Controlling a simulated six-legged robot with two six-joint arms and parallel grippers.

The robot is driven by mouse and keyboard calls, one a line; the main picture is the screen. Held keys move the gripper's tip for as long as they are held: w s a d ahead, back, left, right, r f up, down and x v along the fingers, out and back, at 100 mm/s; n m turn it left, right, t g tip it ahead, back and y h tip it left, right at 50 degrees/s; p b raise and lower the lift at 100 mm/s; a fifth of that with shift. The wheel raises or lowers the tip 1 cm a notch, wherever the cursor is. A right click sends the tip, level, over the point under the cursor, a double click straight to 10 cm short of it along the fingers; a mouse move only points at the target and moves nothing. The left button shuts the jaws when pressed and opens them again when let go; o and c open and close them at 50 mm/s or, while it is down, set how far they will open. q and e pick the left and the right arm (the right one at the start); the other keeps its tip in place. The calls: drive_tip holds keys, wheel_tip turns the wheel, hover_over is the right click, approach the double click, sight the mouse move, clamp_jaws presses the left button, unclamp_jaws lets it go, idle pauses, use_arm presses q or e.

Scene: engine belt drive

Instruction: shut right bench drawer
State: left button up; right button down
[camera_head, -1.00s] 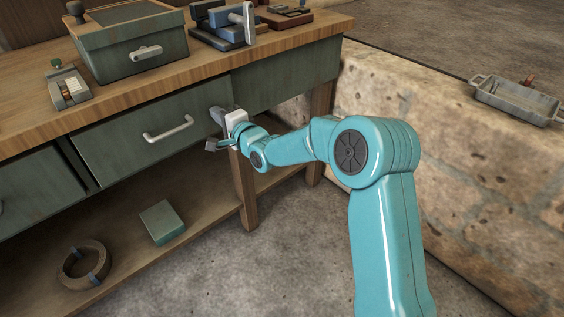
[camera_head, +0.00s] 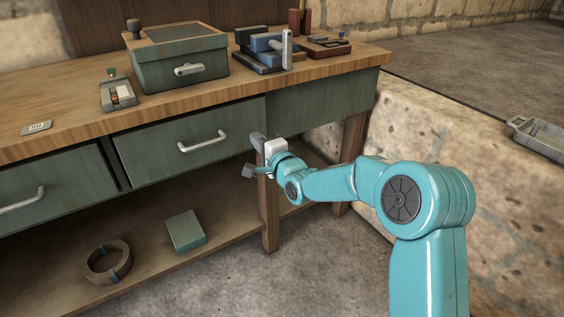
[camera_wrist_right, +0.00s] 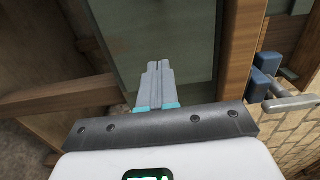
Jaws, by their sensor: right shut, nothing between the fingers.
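The right bench drawer (camera_head: 160,150) has a green front with a pale bar handle (camera_head: 203,142), under the wooden bench top in the head view. Its front sits close under the bench top edge; I cannot tell how far it stands out. My right gripper (camera_head: 257,141) is shut and empty at the right end of the drawer front, right of the handle. In the wrist view its closed fingers (camera_wrist_right: 158,72) point at a green panel (camera_wrist_right: 160,35); whether they touch it is unclear. My left gripper is out of view.
A left drawer (camera_head: 60,190) sits beside it. A wooden leg (camera_head: 269,215) stands below my right gripper. The lower shelf holds a green box (camera_head: 186,230) and a ring (camera_head: 107,262). A green case (camera_head: 180,65) and a blue vise (camera_head: 268,44) stand on top. A stone wall (camera_head: 480,170) is at right.

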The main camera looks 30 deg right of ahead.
drive_tip(key=s+p, duration=0.1)
drive_tip(key=s, duration=0.8)
drive_tip(key=shift+d, duration=0.15)
drive_tip(key=s+a+f+n+g+y, duration=0.1)
drive_tip(key=s+a+f+g, duration=0.25)
drive_tip(key=f, duration=0.55)
drive_tip(key=s+a+f+n+g+y, duration=0.15)
drive_tip(key=a+f, duration=0.25)
drive_tip(key=f, duration=0.4)
drive_tip(key=s+a+f+g, duration=0.3)
drive_tip(key=a+f, duration=0.1)
drive_tip(key=f, duration=0.5)
drive_tip(key=s+a+f+n+g, duration=0.35)
drive_tip(key=s+f, duration=0.25)
drive_tip(key=s, duration=0.3)
drive_tip(key=s+a+f+n+g, duration=0.2)
drive_tip(key=s+f+n+g, duration=0.25)
drive_tip(key=s, duration=0.45)
drive_tip(key=s+n+g, duration=0.1)
drive_tip(key=s+n, duration=0.4)
wheel_tip(320, 180, up, 30)
drive_tip(key=p, duration=3)
drive_tip(key=shift+a+f+g+y+p, duration=0.25)
drive_tip(key=shift+a+g+y+p, duration=0.1)
drive_tip(key=shift+y+p, duration=0.1)
